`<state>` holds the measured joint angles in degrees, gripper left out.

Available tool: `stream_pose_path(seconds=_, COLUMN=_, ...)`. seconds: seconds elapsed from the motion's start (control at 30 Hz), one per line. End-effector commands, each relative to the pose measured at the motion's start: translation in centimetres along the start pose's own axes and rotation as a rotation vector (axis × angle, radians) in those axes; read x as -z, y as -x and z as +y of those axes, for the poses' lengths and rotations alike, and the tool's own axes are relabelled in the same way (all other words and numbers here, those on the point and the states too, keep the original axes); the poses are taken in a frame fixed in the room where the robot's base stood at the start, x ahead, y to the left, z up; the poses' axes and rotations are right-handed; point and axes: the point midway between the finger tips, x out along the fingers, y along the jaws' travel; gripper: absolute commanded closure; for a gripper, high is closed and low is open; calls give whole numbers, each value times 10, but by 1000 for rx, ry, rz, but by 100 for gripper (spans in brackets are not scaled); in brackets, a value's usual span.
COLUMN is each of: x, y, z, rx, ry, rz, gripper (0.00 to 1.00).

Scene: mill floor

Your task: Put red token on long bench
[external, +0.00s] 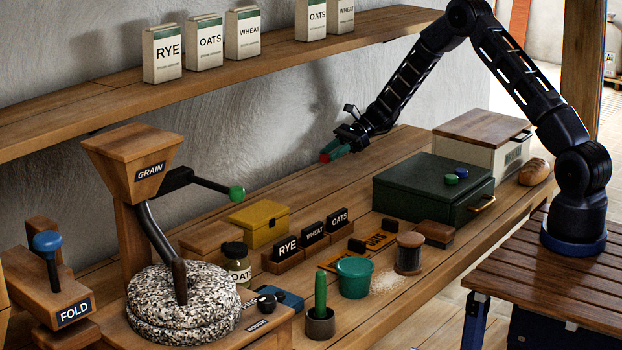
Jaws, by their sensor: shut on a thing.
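My gripper (332,152) is shut on the red token (325,158). It holds the token in the air above the back part of the long bench (335,190), close to the wall.
A yellow box (262,221), a grain mill (185,300) and a teal cup (354,278) stand on the bench. The shelf (290,50) overhangs. Bench behind the labelled blocks is clear.

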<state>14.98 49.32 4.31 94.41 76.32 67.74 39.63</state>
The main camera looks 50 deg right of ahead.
Motion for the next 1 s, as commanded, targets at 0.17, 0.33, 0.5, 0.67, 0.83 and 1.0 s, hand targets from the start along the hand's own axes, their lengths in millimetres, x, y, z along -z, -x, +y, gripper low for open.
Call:
stream_pose_path(seconds=0.17, x=16, y=-7, z=0, rx=-1, ry=-1, rz=0, gripper=89)
stream_pose_path(seconds=0.33, x=35, y=-15, z=0, rx=-2, ry=1, rz=0, gripper=89)
stream_pose_path(seconds=0.5, x=36, y=-16, z=0, rx=-1, ry=2, rz=0, gripper=89)
stream_pose_path(seconds=0.67, x=37, y=-16, z=0, rx=-1, ry=2, rz=0, gripper=89)
stream_pose_path(seconds=0.83, x=38, y=-16, z=0, rx=-1, ry=2, rz=0, gripper=48)
stream_pose_path(seconds=1.0, x=38, y=-16, z=0, rx=-1, ry=2, rz=0, gripper=46)
